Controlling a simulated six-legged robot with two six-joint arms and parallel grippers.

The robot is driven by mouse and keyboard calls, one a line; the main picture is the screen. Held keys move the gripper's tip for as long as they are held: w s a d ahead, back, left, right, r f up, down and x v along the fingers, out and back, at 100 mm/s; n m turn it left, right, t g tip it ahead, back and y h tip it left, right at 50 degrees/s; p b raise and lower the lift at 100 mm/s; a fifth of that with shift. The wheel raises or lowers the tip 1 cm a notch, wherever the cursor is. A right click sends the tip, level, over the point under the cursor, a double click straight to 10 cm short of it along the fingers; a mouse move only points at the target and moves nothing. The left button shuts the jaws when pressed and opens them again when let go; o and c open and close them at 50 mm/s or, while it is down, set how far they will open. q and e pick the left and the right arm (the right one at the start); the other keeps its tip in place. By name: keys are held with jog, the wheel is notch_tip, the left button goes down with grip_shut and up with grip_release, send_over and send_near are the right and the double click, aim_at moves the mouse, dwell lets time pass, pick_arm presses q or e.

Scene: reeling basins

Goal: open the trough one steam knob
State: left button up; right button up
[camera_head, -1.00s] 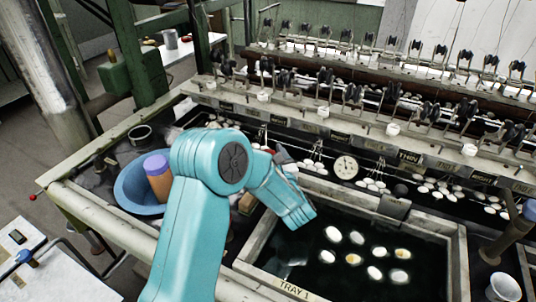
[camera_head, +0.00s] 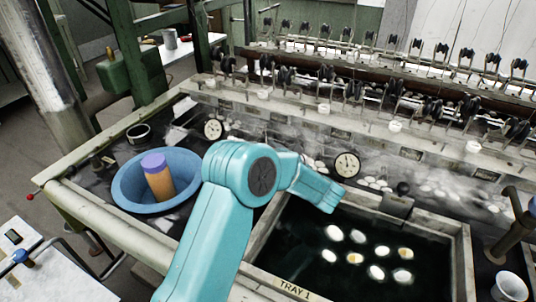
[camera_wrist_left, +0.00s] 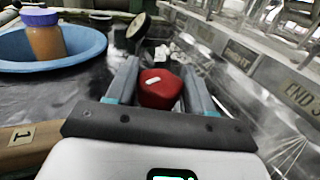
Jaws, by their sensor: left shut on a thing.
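A red knob (camera_wrist_left: 158,96) with a small white mark on top shows in the left wrist view. My left gripper (camera_wrist_left: 160,80) has one finger on each side of it and is shut on it. Pale cocoons (camera_head: 354,258) float in that trough's dark water. My right gripper is in neither view.
A blue basin (camera_head: 128,196) holding an orange cylinder with a purple top (camera_head: 158,176) stands left of my arm. Round gauges (camera_head: 347,164) stand behind the trough, and a white cup (camera_head: 510,287) is at right.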

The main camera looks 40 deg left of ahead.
pick_arm(q)
jog(key=shift+n+g+p, duration=0.3)
jog(key=shift+n+g, duration=1.2)
jog(key=shift+g, duration=1.1)
jog(key=o, duration=1)
jog(key=shift+c, duration=0.2)
notch_tip(320, 180, up, 20)
jog(key=p, duration=0.2)
